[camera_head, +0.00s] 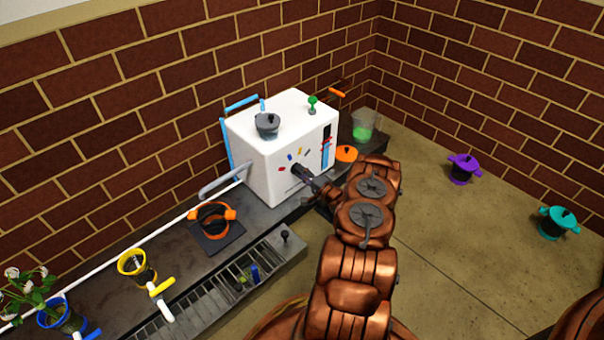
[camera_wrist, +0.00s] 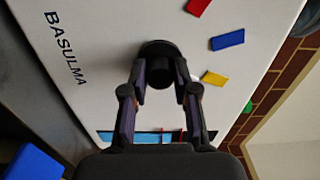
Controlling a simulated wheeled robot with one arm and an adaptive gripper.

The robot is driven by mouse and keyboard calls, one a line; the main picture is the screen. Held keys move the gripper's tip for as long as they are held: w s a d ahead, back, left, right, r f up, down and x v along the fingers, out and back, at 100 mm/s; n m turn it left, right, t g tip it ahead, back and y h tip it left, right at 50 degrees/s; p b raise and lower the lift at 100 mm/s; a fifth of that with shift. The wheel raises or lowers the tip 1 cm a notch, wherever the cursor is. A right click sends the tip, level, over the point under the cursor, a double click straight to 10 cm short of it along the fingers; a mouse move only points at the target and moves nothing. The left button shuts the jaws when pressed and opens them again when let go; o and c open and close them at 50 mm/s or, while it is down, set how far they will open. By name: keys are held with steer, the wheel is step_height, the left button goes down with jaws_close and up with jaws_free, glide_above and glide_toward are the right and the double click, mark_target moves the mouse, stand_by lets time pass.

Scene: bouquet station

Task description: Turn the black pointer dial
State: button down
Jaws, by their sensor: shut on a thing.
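The black pointer dial (camera_wrist: 158,50) sits on the face of a white box-shaped machine (camera_wrist: 95,40), which carries the word BASULMA. Red (camera_wrist: 198,6), blue (camera_wrist: 228,40) and yellow (camera_wrist: 214,78) marks lie around the dial. My gripper (camera_wrist: 161,80) has one finger on each side of the dial's knob and is shut on it. The way the pointer faces cannot be made out.
The machine stands on a dark counter (camera_head: 190,262) against a brick wall. A grey pot (camera_head: 267,125) and a green-topped lever (camera_head: 312,104) are on its top. An orange-handled pot (camera_head: 213,222) stands to the left. A beaker of green liquid (camera_head: 364,126) stands to the right.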

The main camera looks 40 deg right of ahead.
steer(key=m, duration=0.6)
steer(key=shift+m+b, duration=0.3)
stand_by(0.4)
steer(key=c, duration=0.9)
jaws_free()
steer(key=s, duration=1.2)
steer(key=shift+a, duration=0.15)
